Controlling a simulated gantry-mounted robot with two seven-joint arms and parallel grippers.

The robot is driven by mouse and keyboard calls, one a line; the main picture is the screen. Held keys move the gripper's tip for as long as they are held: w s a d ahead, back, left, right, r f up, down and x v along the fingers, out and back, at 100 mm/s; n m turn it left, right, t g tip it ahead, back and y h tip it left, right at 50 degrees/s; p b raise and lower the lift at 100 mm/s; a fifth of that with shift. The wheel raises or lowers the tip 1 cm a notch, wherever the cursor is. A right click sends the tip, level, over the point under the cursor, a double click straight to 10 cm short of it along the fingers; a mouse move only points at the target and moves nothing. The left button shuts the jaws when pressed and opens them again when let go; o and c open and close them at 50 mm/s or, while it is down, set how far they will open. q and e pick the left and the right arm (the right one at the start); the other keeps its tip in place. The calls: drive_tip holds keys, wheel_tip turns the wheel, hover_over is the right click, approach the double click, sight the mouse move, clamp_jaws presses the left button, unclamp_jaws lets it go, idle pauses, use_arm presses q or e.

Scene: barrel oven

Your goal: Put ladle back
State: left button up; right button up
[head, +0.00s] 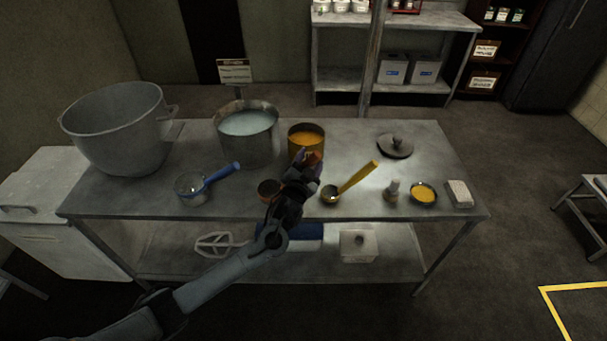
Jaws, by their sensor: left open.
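A ladle with a yellow handle (359,177) lies on the metal table, its small bowl toward the front edge and its handle pointing up to the right. A larger clear scoop with a blue handle (221,174) lies further left. My left gripper (309,158) is open over the middle of the table, left of the yellow-handled ladle and apart from it. In the picture it overlaps the front of an orange-filled pot (307,139); whether it touches the pot I cannot tell. My right gripper is out of view.
A steel pot of pale liquid (248,126) and a big empty pot (112,125) stand at the left. A small brown bowl (268,188) sits beside my arm. A lid (396,147), a yellow-filled dish (424,193) and a pale block (460,193) lie at the right.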

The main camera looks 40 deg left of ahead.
use_arm(q)
drive_tip(key=p+v, duration=0.2)
drive_tip(key=v, duration=1)
drive_tip(key=s+d+f+g+h, duration=0.4)
drive_tip(key=s+d+f+g, duration=0.2)
drive_tip(key=s+d+f, duration=0.35)
drive_tip(key=s+d+f+n+g+h, duration=0.1)
drive_tip(key=s+g, duration=0.6)
drive_tip(key=s, duration=1.3)
drive_tip(key=shift+d+f+g+h, duration=0.35)
drive_tip(key=shift+d+f, duration=0.25)
drive_tip(key=shift+f, duration=0.2)
wheel_tip(320, 180, up, 35)
drive_tip(key=p, duration=3.5)
